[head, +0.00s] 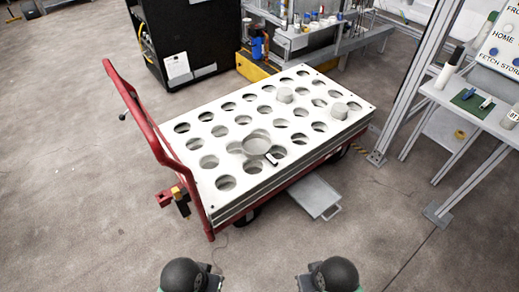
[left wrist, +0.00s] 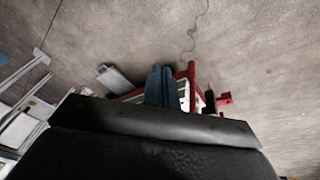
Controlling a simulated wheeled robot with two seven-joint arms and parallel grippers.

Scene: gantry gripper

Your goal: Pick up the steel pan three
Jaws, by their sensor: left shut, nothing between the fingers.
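A round steel pan (head: 257,143) with a short handle sits on the white perforated plate (head: 222,204) of the red cart, left of the plate's middle and towards its near edge. Two smaller round steel pieces stand on the same plate, one towards the back (head: 285,95) and one near the right edge (head: 339,111). No number shows on any of them, so I cannot tell which is pan three. My left gripper (left wrist: 159,84) shows in the left wrist view, fingers together and empty, with the cart beyond it. My right gripper is not in view.
The cart's red push handle (head: 128,95) rises at its left. A grey flat plate with a handle (head: 312,196) sticks out low at the cart's near right side. A metal frame (head: 411,90) and a side table (head: 470,107) stand at the right. The floor before the cart is clear.

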